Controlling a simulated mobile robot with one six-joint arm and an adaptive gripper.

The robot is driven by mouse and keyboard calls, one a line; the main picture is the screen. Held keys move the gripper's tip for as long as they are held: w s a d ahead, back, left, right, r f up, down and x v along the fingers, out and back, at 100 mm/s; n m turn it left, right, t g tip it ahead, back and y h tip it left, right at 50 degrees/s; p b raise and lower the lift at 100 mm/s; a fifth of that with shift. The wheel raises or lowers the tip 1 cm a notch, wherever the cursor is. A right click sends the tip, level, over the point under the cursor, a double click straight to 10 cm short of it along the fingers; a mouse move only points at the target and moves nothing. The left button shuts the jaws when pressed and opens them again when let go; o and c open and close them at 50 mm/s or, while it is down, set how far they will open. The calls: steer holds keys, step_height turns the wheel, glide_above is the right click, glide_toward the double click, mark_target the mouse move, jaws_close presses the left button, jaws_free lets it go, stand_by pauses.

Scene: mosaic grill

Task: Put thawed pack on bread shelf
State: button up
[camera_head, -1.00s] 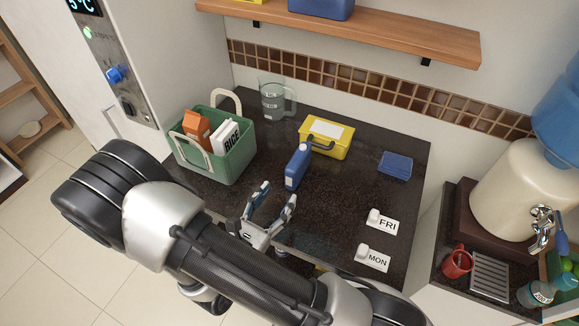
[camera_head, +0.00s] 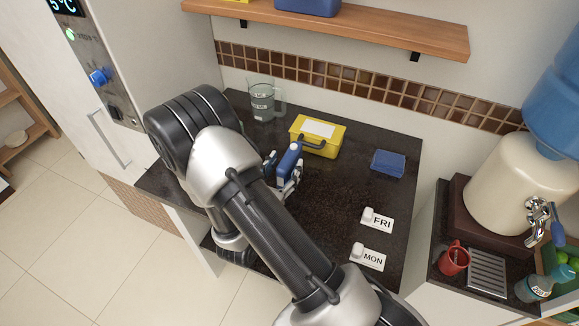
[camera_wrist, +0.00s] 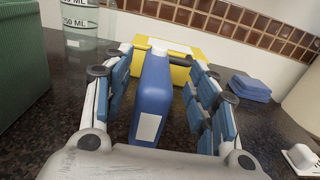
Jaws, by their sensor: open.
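A blue bottle-shaped pack (camera_head: 289,159) with a white cap and blank label stands upright on the dark counter. It also shows in the wrist view (camera_wrist: 154,95). My gripper (camera_head: 284,168) is open, with its fingers on either side of this pack; in the wrist view (camera_wrist: 164,65) gaps show beside it. I cannot tell from markings which blue item is thawed.
A yellow box (camera_head: 325,146) stands just behind the blue pack. A clear jug (camera_head: 262,101) is at the back left. The green basket (camera_wrist: 22,75) is close on the left. FRI (camera_head: 378,220) and MON (camera_head: 369,257) tags lie to the right.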

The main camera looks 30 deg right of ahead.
mark_target(290, 155)
steer(key=b+x, duration=0.1)
steer(key=x, duration=0.3)
steer(key=shift+w+d+f, duration=0.1)
steer(key=shift+w+d, duration=0.05)
steer(key=shift+w, duration=0.15)
jaws_close()
stand_by(0.4)
